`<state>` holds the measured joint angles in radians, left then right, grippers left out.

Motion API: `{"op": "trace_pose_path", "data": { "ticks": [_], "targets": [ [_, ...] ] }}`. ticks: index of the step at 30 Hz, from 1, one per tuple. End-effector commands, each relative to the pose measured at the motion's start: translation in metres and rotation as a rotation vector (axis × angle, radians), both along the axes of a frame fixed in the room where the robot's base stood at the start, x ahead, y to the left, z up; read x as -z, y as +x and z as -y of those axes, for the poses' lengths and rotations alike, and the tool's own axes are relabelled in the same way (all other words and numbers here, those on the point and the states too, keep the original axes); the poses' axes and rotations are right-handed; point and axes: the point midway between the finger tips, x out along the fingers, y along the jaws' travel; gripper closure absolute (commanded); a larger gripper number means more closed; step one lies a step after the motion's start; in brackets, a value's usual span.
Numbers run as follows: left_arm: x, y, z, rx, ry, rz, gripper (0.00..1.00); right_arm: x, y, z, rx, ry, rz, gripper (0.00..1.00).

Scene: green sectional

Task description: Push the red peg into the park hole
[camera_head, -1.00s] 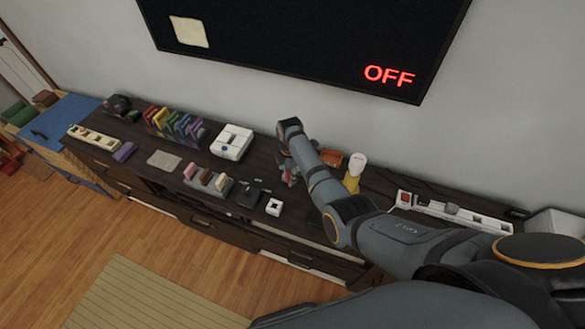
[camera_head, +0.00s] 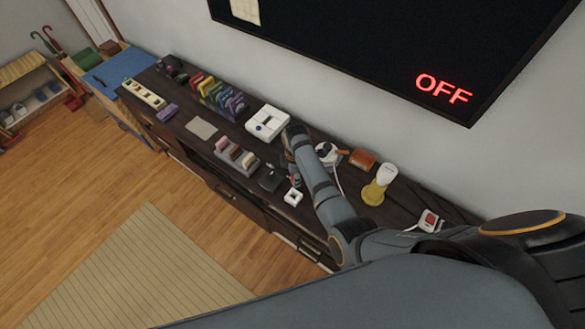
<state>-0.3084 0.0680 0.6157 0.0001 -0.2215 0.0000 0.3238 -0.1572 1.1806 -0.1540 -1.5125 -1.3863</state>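My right arm reaches in from the right over the dark cabinet top. Its gripper (camera_head: 296,180) is small and partly hidden by the wrist, near a small white block with a dark hole (camera_head: 292,197) and a dark box (camera_head: 270,178). I cannot tell whether its fingers are open or hold anything. I cannot pick out the red peg for certain, and I cannot tell which opening is the park hole. My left gripper is not in view.
A grey holder with coloured pieces (camera_head: 236,155) and a white box (camera_head: 267,122) stand left of my arm. A yellow-based bottle (camera_head: 378,186), a brown block (camera_head: 362,159) and a white switch (camera_head: 429,219) are to its right. A grey pad (camera_head: 201,127) lies farther left.

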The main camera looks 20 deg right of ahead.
Motion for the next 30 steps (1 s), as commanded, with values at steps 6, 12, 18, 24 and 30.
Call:
{"op": "trace_pose_path", "data": {
  "ticks": [6, 12, 18, 24, 30],
  "targets": [
    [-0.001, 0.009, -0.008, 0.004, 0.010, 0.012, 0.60, 0.000, 0.001, -0.001, -0.001, 0.002, 0.000, 0.94],
    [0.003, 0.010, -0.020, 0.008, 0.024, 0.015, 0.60, 0.007, 0.000, -0.001, -0.002, 0.001, -0.001, 0.94],
    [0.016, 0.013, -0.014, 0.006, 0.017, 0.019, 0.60, 0.025, 0.000, -0.001, -0.002, 0.002, -0.001, 0.94],
    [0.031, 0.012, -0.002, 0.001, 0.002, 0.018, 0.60, 0.048, 0.000, -0.001, -0.002, 0.002, 0.000, 0.94],
    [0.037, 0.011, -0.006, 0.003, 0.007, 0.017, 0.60, 0.058, 0.001, -0.001, -0.002, 0.002, 0.000, 0.94]
  ]
}}
